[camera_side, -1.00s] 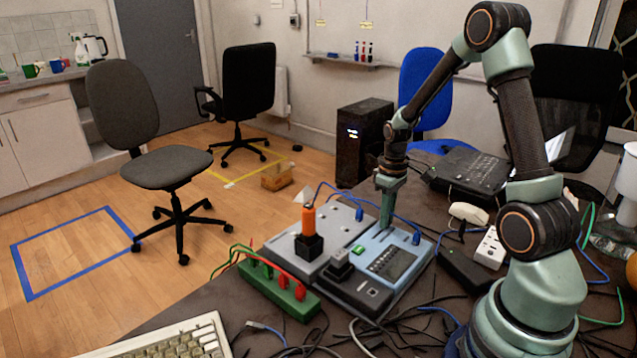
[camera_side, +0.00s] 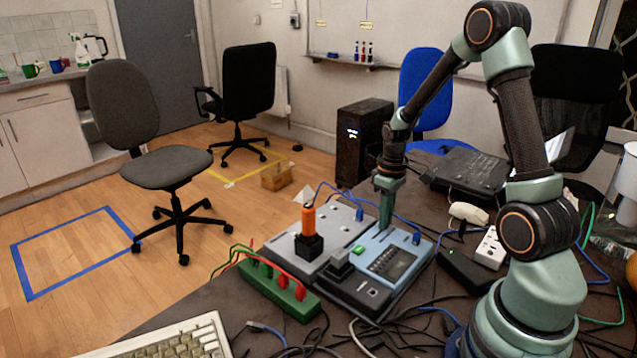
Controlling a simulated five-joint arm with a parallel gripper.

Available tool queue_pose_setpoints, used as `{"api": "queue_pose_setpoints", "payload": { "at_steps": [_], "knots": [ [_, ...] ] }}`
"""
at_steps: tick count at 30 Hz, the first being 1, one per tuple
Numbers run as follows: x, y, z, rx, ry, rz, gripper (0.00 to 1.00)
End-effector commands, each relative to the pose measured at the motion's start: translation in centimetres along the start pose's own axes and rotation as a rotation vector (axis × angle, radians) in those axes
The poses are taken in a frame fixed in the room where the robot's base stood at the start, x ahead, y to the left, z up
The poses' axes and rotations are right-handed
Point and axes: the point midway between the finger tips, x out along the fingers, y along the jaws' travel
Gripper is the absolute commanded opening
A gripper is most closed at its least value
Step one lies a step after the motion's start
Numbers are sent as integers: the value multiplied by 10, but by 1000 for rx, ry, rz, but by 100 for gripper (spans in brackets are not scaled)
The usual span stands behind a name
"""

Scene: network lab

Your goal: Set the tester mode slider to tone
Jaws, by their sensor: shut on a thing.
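The tester is a light blue panel (camera_side: 405,253) on the desk, with a dark display block (camera_side: 392,262), a green button (camera_side: 358,250) and black parts at its front. My gripper (camera_side: 385,222) points straight down at the back part of this panel. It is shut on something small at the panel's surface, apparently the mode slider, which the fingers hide. The slider's setting and any mode labels are too small or hidden to read.
A grey plate with an orange-handled tool in a black block (camera_side: 309,245) adjoins the tester's left. A green terminal strip (camera_side: 278,290) with red clips lies in front. Blue leads loop behind and beside my gripper. Loose cables cover the desk's front, and a keyboard (camera_side: 170,340) lies at lower left.

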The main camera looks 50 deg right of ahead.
Motion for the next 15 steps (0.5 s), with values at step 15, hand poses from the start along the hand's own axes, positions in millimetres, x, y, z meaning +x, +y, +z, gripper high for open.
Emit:
{"api": "queue_pose_setpoints", "payload": {
  "at_steps": [15],
  "knots": [
    [-1, -49, 1, 0, -3, -1, 0]
  ]
}}
